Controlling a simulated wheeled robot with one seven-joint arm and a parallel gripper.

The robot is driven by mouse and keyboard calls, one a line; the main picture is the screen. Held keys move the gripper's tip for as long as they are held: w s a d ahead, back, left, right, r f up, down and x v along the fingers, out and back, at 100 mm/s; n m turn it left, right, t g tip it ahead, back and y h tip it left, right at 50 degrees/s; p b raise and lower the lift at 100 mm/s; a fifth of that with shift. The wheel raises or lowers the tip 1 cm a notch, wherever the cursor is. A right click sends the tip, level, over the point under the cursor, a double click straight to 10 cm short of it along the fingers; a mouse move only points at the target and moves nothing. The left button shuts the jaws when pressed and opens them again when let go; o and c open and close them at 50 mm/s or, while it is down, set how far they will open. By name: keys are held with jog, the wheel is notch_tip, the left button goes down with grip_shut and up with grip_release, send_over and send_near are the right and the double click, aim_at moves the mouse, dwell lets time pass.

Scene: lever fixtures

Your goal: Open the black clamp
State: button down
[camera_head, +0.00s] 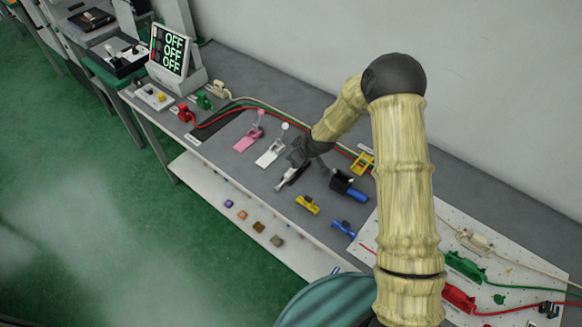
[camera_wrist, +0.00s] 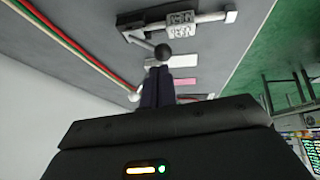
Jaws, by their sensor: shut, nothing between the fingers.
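The black clamp (camera_head: 291,175) is on the grey bench, in line with a white clamp (camera_head: 270,152) and a pink clamp (camera_head: 248,138). In the wrist view the black clamp (camera_wrist: 180,22) lies at the top, with a dark base, a grey metal body and a thin lever ending in a black ball knob (camera_wrist: 162,52). My gripper (camera_head: 300,160) is at the black clamp. In the wrist view my gripper (camera_wrist: 159,70) has its dark fingers together, with nothing held. The tips appear right by the knob; I cannot tell whether they touch it.
A black clamp with a blue handle (camera_head: 349,187) and a yellow clamp (camera_head: 307,204) are close by. A yellow fixture (camera_head: 363,162) and cables run behind. A display reading OFF (camera_head: 170,48) stands at the far left. The wall bounds the bench's back.

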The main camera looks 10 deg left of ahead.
jog(key=shift+d+r+p, duration=0.25)
jog(key=shift+r+p, duration=0.05)
jog(key=shift+r, duration=0.5)
jog(key=shift+s+a, duration=0.1)
jog(key=s+r+b, duration=0.3)
jog(key=s+r, duration=0.4)
jog(key=s, duration=0.2)
jog(key=shift+s+d+b, duration=0.3)
jog(key=shift+s, duration=0.05)
jog(key=shift+w, duration=0.1)
